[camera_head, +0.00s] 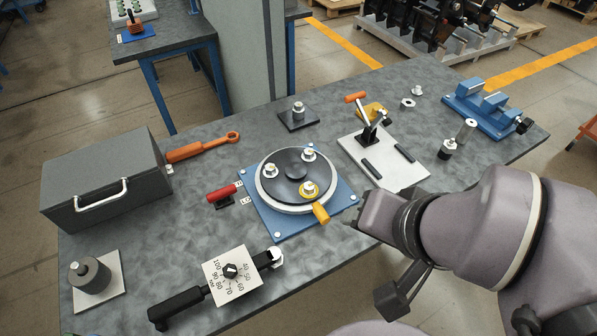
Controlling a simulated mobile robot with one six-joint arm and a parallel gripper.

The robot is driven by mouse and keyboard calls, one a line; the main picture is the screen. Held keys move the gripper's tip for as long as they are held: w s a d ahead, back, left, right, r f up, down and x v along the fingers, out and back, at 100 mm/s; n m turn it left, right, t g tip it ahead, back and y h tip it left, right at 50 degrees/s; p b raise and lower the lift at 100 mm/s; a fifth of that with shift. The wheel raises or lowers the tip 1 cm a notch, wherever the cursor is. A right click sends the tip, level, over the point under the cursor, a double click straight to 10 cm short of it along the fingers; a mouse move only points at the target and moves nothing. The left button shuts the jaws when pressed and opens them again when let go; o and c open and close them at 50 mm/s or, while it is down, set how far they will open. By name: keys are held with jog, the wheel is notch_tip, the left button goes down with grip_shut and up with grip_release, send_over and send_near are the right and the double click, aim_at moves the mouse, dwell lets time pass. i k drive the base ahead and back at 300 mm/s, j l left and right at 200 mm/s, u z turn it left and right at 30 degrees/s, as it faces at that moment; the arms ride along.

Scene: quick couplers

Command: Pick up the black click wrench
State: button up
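The black click wrench (180,305) lies at the front left of the grey table, slanting from its thick black handle at lower left up to its head at right. A white square plate with a numbered dial (230,272) covers its middle. My gripper (365,212) is at the table's front right, beside the blue base of the round fixture. It is well to the right of the wrench and apart from it. The fingers are dark and small in this view, so I cannot tell whether they are open.
A round fixture (265,190) with several bolts stands between my gripper and the wrench. A grey toolbox (107,182), an orange wrench (202,148) and a dark cylinder on a plate (90,275) are at left. A white plate with levers (395,172) is behind my gripper.

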aim_at(223, 290)
jog(key=k+j+u, duration=0.15)
jog(key=u, duration=1.35)
jog(key=k+j+z, duration=0.15)
jog(key=i+j+z, duration=0.25)
jog(key=j, duration=0.55)
jog(key=j+z, duration=0.2)
jog(key=j, duration=0.55)
jog(key=i+j, duration=0.2)
jog(key=j, duration=0.15)
jog(key=z, duration=0.05)
